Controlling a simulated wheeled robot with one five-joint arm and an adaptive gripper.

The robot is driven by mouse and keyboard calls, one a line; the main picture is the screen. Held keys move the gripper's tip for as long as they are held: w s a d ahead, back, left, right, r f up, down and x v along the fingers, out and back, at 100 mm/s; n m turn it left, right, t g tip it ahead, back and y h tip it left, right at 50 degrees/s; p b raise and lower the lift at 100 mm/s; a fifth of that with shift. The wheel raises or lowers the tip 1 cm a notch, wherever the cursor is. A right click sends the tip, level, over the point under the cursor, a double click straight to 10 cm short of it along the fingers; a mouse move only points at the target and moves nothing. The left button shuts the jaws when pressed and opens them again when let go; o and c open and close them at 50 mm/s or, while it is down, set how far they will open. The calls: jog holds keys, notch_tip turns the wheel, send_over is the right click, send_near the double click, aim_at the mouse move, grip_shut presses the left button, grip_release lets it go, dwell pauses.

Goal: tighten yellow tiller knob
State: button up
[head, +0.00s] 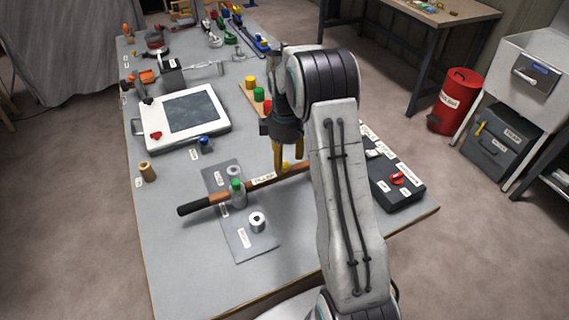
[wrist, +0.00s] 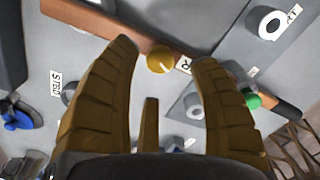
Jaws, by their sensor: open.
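The yellow tiller knob (wrist: 160,59) is a small round knob with a pale mark, on the side of the wooden tiller (wrist: 110,25). In the head view the yellow knob (head: 285,167) shows partly, just under my gripper. The tiller (head: 213,200) is a brown bar with a black grip at its left end. A green knob (head: 237,186) stands on it nearer the grip. My gripper (head: 283,160) is open and points down over the yellow knob. In the wrist view the knob lies between and beyond the two fingertips; contact cannot be told.
A grey plate (head: 238,235) with a white-and-metal ring (head: 257,221) lies by the tiller. A black case (head: 395,190) with a red knob is at right. A white hatch (head: 180,120), a blue-topped knob (head: 206,145) and a wooden peg (head: 147,172) are at left. The front bench is clear.

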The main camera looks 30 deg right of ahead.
aim_at(285, 165)
jog(key=shift+f, duration=1.9)
jog(key=shift+o, duration=0.3)
grip_shut()
